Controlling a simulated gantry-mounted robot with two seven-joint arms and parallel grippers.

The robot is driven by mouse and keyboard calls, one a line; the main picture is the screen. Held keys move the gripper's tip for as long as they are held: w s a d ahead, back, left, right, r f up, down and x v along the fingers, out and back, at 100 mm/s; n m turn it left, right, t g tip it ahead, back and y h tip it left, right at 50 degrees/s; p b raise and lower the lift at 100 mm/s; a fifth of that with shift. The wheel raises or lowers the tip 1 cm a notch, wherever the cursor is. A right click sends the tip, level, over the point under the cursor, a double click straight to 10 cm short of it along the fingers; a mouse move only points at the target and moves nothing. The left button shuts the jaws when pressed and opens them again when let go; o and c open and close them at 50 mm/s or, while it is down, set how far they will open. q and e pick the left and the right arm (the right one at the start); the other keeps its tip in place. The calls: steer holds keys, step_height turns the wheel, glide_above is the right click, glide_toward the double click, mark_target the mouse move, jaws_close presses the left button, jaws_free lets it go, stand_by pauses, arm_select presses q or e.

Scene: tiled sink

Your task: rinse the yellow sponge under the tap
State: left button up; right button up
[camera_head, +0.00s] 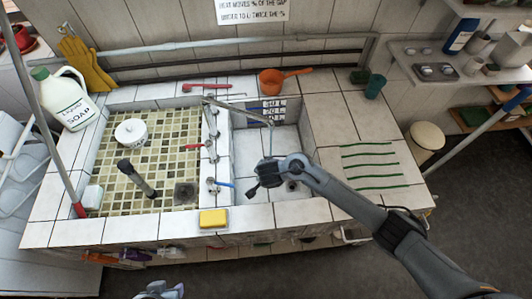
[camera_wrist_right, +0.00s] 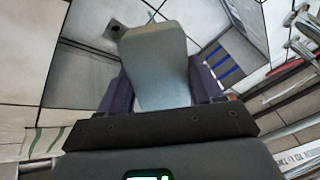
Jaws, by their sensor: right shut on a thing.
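The yellow sponge (camera_head: 213,218) lies on the front tiled ledge, left of the right basin, with no gripper on it. The tap's metal spout (camera_head: 238,108) reaches over the right basin; I cannot tell whether water runs. Tap levers with red (camera_head: 193,146) and blue (camera_head: 223,184) ends sit on the divider. My right gripper (camera_head: 262,181) is over the right basin, right of the sponge. In the right wrist view it is shut on a smooth grey object (camera_wrist_right: 155,60), whose identity I cannot tell. My left gripper (camera_head: 162,291) is partly visible at the bottom edge, its jaws unclear.
The left basin holds a white lidded pot (camera_head: 131,132) and a dark upright post (camera_head: 138,178). A soap jug (camera_head: 66,100) stands at the left corner. An orange pan (camera_head: 276,82) and green cup (camera_head: 375,86) stand behind. The right drainboard (camera_head: 350,130) has green strips.

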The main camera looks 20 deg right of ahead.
stand_by(0.3)
steer(key=shift+s+a+r+p, duration=0.2)
steer(key=shift+s+r+p, duration=0.7)
steer(key=shift+p, duration=0.25)
steer(key=shift+s+a+b, duration=0.1)
steer(key=shift+s+b, duration=0.2)
steer(key=shift+s, duration=0.05)
steer(key=shift+s+a+r, duration=0.15)
steer(key=shift+s+r, duration=0.95)
steer(key=shift+s, duration=0.15)
